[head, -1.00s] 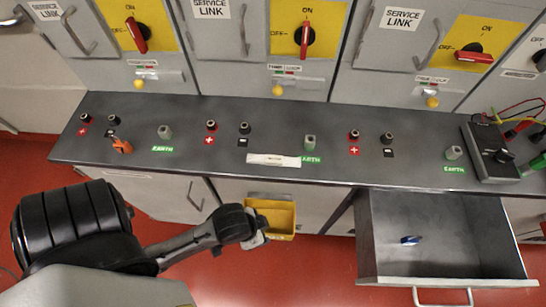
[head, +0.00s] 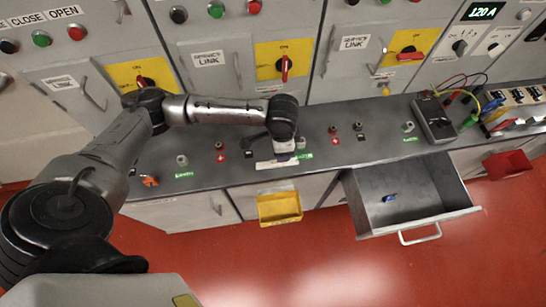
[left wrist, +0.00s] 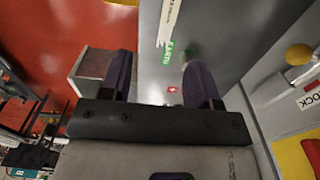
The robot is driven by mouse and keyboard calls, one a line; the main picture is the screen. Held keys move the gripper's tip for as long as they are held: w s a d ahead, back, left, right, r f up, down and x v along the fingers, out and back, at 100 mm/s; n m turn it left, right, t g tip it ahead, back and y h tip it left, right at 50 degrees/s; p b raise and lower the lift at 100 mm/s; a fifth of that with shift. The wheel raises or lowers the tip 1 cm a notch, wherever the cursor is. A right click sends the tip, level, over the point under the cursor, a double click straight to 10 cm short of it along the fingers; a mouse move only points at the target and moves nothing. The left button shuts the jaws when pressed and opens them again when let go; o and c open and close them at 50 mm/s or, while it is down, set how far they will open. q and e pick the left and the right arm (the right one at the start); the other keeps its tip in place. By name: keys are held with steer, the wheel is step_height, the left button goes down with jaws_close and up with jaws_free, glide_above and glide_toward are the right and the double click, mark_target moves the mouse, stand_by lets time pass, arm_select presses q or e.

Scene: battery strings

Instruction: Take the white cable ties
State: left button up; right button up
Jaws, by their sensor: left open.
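The white cable ties (head: 272,163) appear as a thin pale bundle lying flat on the grey bench top, near its front edge, partly hidden by my left gripper in the head view. In the left wrist view the white strip (left wrist: 170,18) lies ahead of and between the fingertips, near a green EARTH label (left wrist: 165,55). My left gripper (head: 284,156) hangs over the bench at the right part of the ties; in the left wrist view its two dark fingers (left wrist: 160,80) are apart, with nothing held between them. My right gripper is out of view.
A yellow bin (head: 279,208) hangs on the bench front. An open drawer (head: 365,205) holding a small blue item (head: 389,198) juts out to its right. Terminals line the bench top; a tester (head: 435,118) stands further right. Switch cabinets rise behind.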

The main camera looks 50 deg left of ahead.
arm_select(q)
steer(key=f, duration=0.5)
steer(key=a+f, duration=0.1)
steer(key=f, duration=0.1)
steer(key=shift+w+f+b, duration=0.15)
steer(key=shift+f+b, duration=0.1)
steer(key=shift+b, duration=0.05)
steer(key=shift+a+f, duration=0.15)
steer(key=shift+f, duration=1.15)
steer(key=shift+a+f, duration=0.1)
steer(key=shift+f, duration=1.15)
steer(key=shift+c, duration=0.4)
steer(key=c, duration=0.9)
